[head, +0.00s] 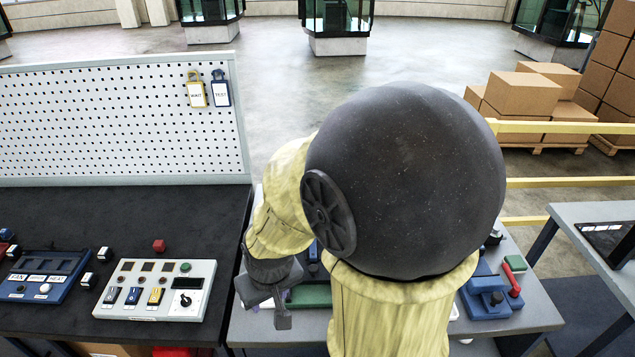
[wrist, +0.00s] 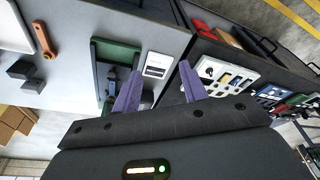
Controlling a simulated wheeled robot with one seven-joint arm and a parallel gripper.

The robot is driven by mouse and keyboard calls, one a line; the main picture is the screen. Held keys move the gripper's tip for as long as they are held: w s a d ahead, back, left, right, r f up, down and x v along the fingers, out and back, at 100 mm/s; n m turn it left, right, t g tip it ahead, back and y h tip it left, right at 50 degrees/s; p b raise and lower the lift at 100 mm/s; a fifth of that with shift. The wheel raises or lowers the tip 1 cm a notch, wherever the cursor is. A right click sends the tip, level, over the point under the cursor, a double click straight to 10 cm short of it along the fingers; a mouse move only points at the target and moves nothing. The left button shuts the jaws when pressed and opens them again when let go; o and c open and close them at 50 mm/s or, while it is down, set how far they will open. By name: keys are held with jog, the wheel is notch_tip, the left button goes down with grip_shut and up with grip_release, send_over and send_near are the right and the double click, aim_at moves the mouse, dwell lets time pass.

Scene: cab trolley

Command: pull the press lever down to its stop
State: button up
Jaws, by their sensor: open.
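My gripper (wrist: 160,72) is open, with its two purple fingers apart and nothing visible between them. In the head view my gripper (head: 277,303) hangs over the grey table, partly behind my arm. A green and dark framed device (wrist: 112,55) stands on that table, beside the left fingertip in the wrist view. Part of a green surface (head: 310,296) shows beside my gripper in the head view. I cannot make out the press lever for certain. A blue device (head: 484,300) with a red handle (head: 512,277) stands at the table's right side.
A white-faced box (wrist: 158,64) lies beyond the fingertips. An orange bar (wrist: 43,39) and dark blocks (wrist: 22,76) lie left in the wrist view. A white control panel (head: 155,290) sits on the dark table at left. My arm hides the grey table's middle.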

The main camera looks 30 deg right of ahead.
jog(key=w+m+t, duration=0.1)
jog(key=w, duration=0.1)
jog(key=w+r+m+t, duration=0.1)
jog(key=w, duration=0.2)
jog(key=w+m+t, duration=0.1)
jog(key=w+t, duration=0.1)
jog(key=w, duration=0.1)
jog(key=shift+d+r, duration=0.15)
jog(key=shift+d, duration=0.2)
jog(key=w+d+r+m+t+h, duration=0.3)
jog(key=w+d+m, duration=0.1)
jog(key=w+d, duration=0.15)
jog(key=s+d+r+m+h, duration=0.1)
jog(key=d+r+m+h, duration=0.2)
jog(key=d+h, duration=0.1)
jog(key=s+d+r+m+h, duration=0.1)
jog(key=d+r+m+h, duration=0.2)
jog(key=d+h, duration=0.1)
jog(key=s+d+r+m+h, duration=0.1)
jog(key=d+r+m+h, duration=0.1)
jog(key=d+r+h, duration=0.1)
jog(key=shift+d+m+g+h, duration=0.3)
jog(key=shift+d+m+h, duration=0.1)
jog(key=shift+d+h, duration=0.4)
jog(key=p+x, duration=0.7)
jog(key=x, duration=0.9)
jog(key=shift+w+d, duration=0.15)
jog(key=shift+d, duration=0.1)
jog(key=shift+w+d, duration=0.2)
jog(key=shift+d, duration=0.15)
